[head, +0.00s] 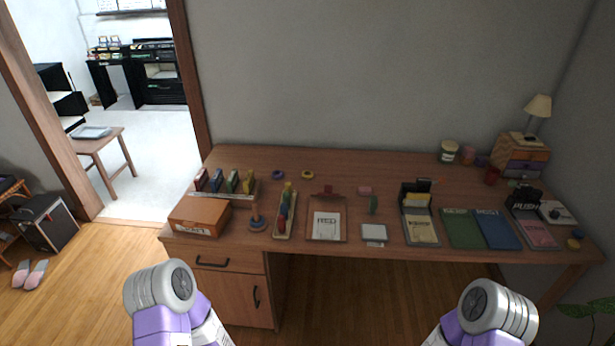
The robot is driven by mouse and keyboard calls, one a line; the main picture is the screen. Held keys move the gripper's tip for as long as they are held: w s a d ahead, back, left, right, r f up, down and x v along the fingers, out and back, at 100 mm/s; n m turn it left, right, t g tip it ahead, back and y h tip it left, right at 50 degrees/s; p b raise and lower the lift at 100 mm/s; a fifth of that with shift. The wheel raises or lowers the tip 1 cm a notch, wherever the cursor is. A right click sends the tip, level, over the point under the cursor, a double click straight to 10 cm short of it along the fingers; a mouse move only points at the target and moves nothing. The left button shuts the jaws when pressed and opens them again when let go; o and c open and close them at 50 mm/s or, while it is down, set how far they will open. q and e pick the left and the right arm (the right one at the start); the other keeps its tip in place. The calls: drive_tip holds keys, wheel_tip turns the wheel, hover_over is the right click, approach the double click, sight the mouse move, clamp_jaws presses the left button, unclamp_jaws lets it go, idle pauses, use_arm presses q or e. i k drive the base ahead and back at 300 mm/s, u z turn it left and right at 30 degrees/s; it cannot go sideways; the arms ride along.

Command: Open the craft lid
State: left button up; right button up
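An orange-brown box with a flat top (198,215) sits at the front left corner of the wooden desk. It has a white label on its front, whose small lettering I cannot read for certain. Its top looks closed. It is the likeliest craft box, but I cannot confirm this. Grey rounded joints and purple links of my two arms show at the bottom left and bottom right, in front of the desk and apart from the box. Neither gripper's fingers show.
The desk (330,160) carries a ring post (256,216), peg block (285,215), clipboard (326,224), white pad (374,233), green folder (461,229) and blue folder (497,229). Several coloured upright items stand behind the box. A lamp (538,107) stands far right. Drawers are below the box.

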sight(191, 210)
drive_tip(key=k, duration=0.6)
drive_tip(key=u, duration=0.5)
drive_tip(key=i, duration=1.25)
drive_tip(key=z, duration=0.35)
